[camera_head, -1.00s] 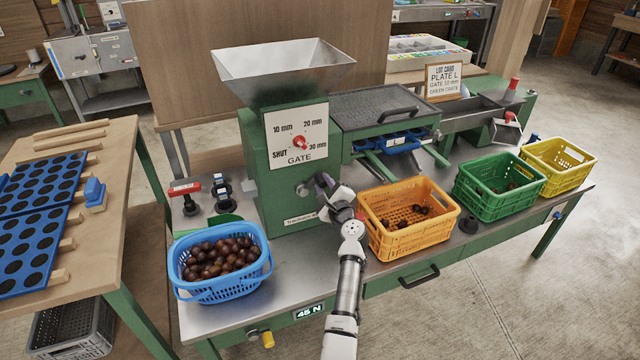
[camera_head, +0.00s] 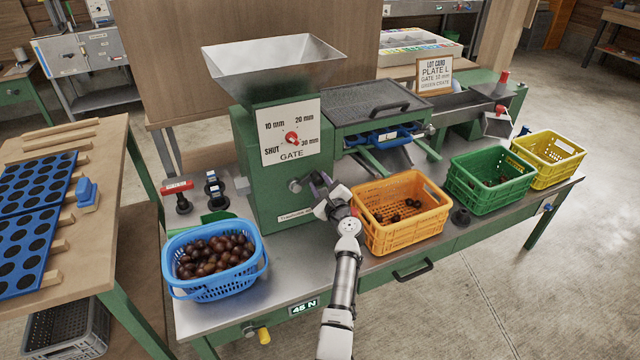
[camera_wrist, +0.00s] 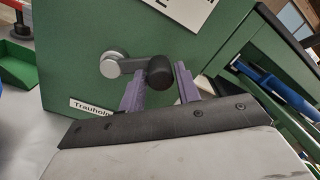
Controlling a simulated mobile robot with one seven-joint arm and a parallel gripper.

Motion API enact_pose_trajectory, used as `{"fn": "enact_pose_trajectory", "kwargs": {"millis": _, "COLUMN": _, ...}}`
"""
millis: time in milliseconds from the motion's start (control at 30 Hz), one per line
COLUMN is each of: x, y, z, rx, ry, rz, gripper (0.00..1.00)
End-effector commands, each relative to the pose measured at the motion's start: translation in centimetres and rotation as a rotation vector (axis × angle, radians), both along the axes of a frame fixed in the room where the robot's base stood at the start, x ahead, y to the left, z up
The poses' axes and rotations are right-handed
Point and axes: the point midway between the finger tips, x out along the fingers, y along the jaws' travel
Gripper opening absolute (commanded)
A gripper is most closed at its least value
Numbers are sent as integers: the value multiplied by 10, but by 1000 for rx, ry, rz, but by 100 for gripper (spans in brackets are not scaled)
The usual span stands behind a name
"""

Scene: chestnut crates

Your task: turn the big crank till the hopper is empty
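The crank (camera_wrist: 130,67) is on the front of the green machine (camera_head: 262,190), with a silver hub, a short grey arm and a black knob (camera_wrist: 160,71). The crank arm points right from the hub in the wrist view. My gripper (camera_wrist: 161,78) has its two purple fingers close against both sides of the knob and appears shut on it. In the head view my gripper (camera_head: 322,187) hides most of the crank. The metal hopper (camera_head: 272,62) tops the machine. Its visible inner walls are bare; its bottom is hidden. The red gate dial (camera_head: 291,138) is on the white plate.
A blue basket (camera_head: 219,285) full of chestnuts stands left of my arm. An orange crate (camera_head: 405,234) with several chestnuts is close on the right. Beyond are a green crate (camera_head: 487,202) with a few chestnuts and a yellow crate (camera_head: 560,170). A lot card (camera_head: 434,73) stands behind.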

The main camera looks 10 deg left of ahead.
Motion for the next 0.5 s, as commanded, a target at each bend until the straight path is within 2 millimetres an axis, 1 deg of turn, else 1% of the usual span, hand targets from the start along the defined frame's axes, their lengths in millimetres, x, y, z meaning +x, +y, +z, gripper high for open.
{"fn": "enact_pose_trajectory", "kwargs": {"millis": 33, "x": 0, "y": 0, "z": -1, "rx": 0, "ry": 1, "rz": -1, "gripper": 40}}
{"fn": "enact_pose_trajectory", "kwargs": {"millis": 100, "x": 0, "y": 0, "z": 0, "rx": 0, "ry": 0, "rz": 0, "gripper": 49}}
{"fn": "enact_pose_trajectory", "kwargs": {"millis": 133, "x": 0, "y": 0, "z": 0, "rx": 0, "ry": 0, "rz": 0, "gripper": 50}}
{"fn": "enact_pose_trajectory", "kwargs": {"millis": 367, "x": 0, "y": 0, "z": 1, "rx": 0, "ry": -1, "rz": 1, "gripper": 50}}
{"fn": "enact_pose_trajectory", "kwargs": {"millis": 500, "x": -5, "y": -3, "z": 0, "rx": 0, "ry": -1, "rz": 1, "gripper": 50}}
